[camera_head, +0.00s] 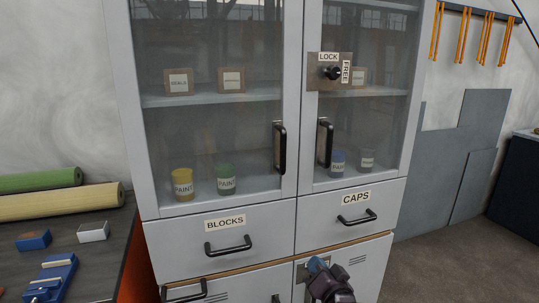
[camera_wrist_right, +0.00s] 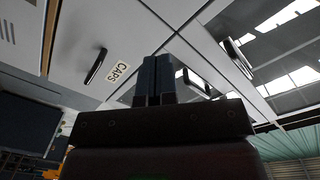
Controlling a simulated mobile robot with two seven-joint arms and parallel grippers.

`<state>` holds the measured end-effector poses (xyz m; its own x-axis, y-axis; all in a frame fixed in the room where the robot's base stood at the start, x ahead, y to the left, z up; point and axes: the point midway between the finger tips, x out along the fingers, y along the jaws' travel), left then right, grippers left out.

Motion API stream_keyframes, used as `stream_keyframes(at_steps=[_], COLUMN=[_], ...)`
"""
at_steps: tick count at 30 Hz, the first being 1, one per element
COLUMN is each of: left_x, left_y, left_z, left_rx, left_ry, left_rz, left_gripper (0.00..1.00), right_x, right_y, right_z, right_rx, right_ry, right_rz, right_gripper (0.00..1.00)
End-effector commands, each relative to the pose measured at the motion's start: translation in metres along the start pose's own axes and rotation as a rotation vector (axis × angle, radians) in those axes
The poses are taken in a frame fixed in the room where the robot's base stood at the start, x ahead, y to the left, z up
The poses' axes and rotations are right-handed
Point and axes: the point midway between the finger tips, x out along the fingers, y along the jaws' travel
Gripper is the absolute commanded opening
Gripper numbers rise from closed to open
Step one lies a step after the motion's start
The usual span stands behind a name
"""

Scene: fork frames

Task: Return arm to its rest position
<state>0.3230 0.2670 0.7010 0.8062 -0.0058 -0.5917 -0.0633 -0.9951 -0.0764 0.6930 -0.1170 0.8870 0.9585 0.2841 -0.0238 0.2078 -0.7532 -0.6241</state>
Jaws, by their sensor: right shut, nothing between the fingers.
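My right gripper (camera_head: 317,265) is at the bottom of the head view, in front of the lower right door (camera_head: 374,262) of a grey cabinet. Its dark fingers are together and hold nothing; they also show shut in the right wrist view (camera_wrist_right: 156,80). I cannot tell whether the fingertips touch the door. The arm partly hides a small brownish plate on that door. My left gripper is in neither view.
The cabinet has glass doors with black handles (camera_head: 280,147), a lock knob (camera_head: 331,73), and BLOCKS (camera_head: 228,246) and CAPS (camera_head: 357,217) drawer handles that stick out. The drawers look shut. A dark workbench (camera_head: 92,262) with blue tools stands at left. Open floor (camera_head: 450,272) lies at right.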

Motion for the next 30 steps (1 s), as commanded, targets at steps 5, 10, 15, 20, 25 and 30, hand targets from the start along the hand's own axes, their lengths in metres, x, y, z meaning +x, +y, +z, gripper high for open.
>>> stream_keyframes(at_steps=[5, 10, 15, 20, 25, 30], left_x=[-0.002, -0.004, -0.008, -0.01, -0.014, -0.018], left_y=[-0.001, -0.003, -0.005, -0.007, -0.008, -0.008], left_z=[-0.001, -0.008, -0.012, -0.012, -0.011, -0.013], left_rx=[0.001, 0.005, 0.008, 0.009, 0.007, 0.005], left_ry=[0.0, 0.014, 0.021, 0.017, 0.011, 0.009], left_rz=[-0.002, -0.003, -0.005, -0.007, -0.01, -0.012], left_gripper=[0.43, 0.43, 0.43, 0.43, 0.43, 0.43], right_x=[-0.047, -0.109, -0.177, -0.243, -0.313, -0.369], right_y=[0.026, 0.056, 0.083, 0.103, 0.119, 0.133], right_z=[0.005, 0.017, 0.034, 0.05, 0.07, 0.093], right_rx=[-0.227, -0.443, -0.597, -0.671, -0.688, -0.671], right_ry=[-0.025, -0.082, -0.164, -0.248, -0.347, -0.441], right_rz=[0.07, 0.155, 0.235, 0.302, 0.363, 0.414], right_gripper=[0.0, 0.0, 0.0, 0.0, 0.0, 0.0])
